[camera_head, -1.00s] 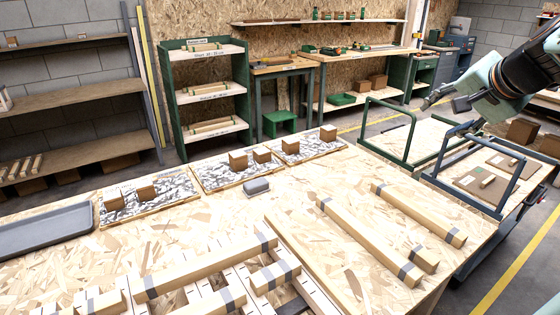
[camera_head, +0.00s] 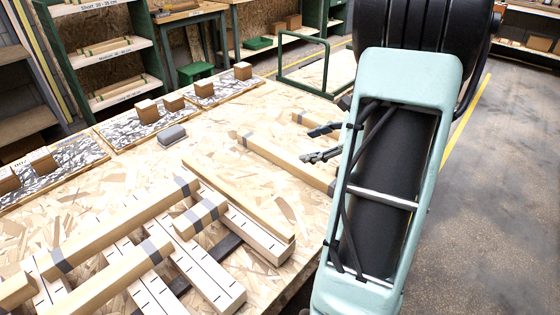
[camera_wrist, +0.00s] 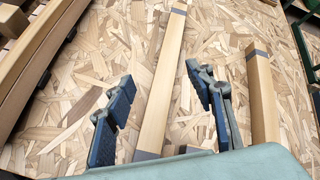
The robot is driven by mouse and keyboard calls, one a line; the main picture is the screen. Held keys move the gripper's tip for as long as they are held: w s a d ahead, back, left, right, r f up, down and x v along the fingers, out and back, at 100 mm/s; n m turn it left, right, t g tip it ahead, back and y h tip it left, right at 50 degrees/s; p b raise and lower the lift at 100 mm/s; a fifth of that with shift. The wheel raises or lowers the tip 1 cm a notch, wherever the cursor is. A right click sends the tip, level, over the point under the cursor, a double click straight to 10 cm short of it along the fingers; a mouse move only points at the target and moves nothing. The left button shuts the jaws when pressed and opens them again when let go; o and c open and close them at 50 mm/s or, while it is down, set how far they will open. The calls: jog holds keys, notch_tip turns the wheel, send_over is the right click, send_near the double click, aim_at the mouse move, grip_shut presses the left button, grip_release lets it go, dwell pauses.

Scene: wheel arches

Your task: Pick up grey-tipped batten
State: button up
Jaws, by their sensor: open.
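A long grey-tipped batten (camera_head: 285,160) lies on the board-topped table, left of my arm; its near end is hidden behind the arm. In the wrist view this batten (camera_wrist: 162,85) runs between my fingers, with grey bands at both ends. My gripper (camera_head: 316,143) is open and empty above the table; its fingers also show in the wrist view (camera_wrist: 159,74), one each side of the batten, with no clear contact. A second grey-tipped batten (camera_wrist: 262,95) lies right of the right finger. In the head view it (camera_head: 302,120) is mostly hidden.
Slotted wooden racks (camera_head: 205,270) hold several grey-banded battens at the lower left. A grey block (camera_head: 171,134) and patterned boards with wooden blocks (camera_head: 147,111) lie farther back. A green frame (camera_head: 305,65) stands beyond the table. Floor is open at right.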

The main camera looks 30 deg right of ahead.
aim_at(288, 157)
jog(key=f+m, duration=0.1)
jog(key=f+m+t+b, duration=0.1)
jog(key=f+m, duration=0.1)
jog(key=d+f+m+t, duration=0.1)
jog(key=f+m, duration=0.1)
jog(key=shift+s, duration=0.3)
jog(key=shift+d+f+m+t+b, duration=0.2)
jog(key=shift+f+m+t+b, duration=0.15)
jog(key=shift+m, duration=0.35)
jog(key=b+x, duration=0.1)
jog(key=x, duration=0.9)
jog(key=shift+w+a+b, duration=0.1)
jog(key=shift+w+b, duration=0.2)
jog(key=shift+w, duration=0.1)
grip_shut()
